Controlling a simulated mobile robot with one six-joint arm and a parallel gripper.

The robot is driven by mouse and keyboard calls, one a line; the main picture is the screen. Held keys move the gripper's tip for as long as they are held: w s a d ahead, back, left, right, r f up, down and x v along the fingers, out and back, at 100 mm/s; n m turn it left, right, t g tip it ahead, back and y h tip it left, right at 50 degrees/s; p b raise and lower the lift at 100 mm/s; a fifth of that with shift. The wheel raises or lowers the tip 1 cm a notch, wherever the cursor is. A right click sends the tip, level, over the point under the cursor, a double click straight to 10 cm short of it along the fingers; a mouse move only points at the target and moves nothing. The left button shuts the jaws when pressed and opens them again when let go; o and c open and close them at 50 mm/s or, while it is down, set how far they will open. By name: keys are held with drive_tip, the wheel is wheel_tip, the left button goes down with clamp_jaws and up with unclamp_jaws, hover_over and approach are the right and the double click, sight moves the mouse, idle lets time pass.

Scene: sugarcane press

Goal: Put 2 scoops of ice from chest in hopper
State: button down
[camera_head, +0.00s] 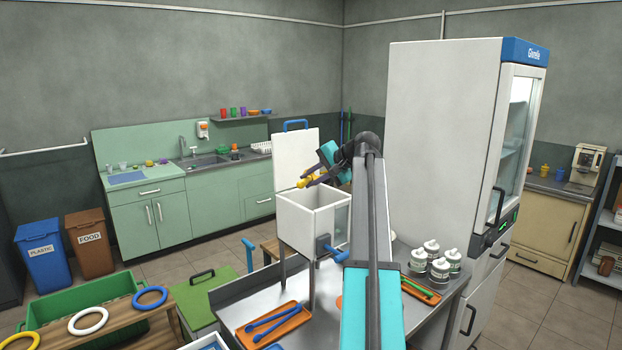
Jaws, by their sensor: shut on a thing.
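A white open-topped box (300,222) stands on grey legs on the steel table, with a blue handle on its front; it looks like the hopper. Its visible inside walls are bare, and its floor is hidden. A white panel with a blue handle (295,150) stands upright behind it, like a raised chest lid; I cannot tell what it joins. My gripper (318,177) is above the box's back rim, shut on a small yellow thing (306,181), perhaps the scoop. Its full shape is unclear. No ice shows.
The steel table (237,303) holds an orange tray (284,333) with blue tools and several white jars (440,268). A tall white fridge (440,150) stands at right. A green lidded box (205,300) and a green crate (75,308) are at left.

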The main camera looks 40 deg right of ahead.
drive_tip(key=shift+w+a+r+n+g+h+p, duration=0.15)
drive_tip(key=shift+w+r+n+g+h+p, duration=0.1)
drive_tip(key=shift+r+g+p, duration=0.55)
drive_tip(key=shift+w+a+r+n+g+h+p, duration=0.2)
drive_tip(key=shift+g+p, duration=0.3)
drive_tip(key=shift+p, duration=0.6)
drive_tip(key=shift+d+g+p, duration=0.1)
drive_tip(key=shift+g+p, duration=0.2)
drive_tip(key=shift+f, duration=0.1)
drive_tip(key=shift+w+r+n+g+h+p, duration=0.3)
drive_tip(key=shift+r+g+p, duration=0.2)
drive_tip(key=shift+p, duration=0.35)
drive_tip(key=shift+w+a+r+g+h+p, duration=0.15)
drive_tip(key=shift+a+r+g+h+p, duration=0.15)
drive_tip(key=shift+g+p, duration=0.4)
drive_tip(key=shift+w+r+n+g+h+p, duration=0.1)
drive_tip(key=shift+n+g+h+p, duration=0.15)
drive_tip(key=shift+g+p, duration=0.2)
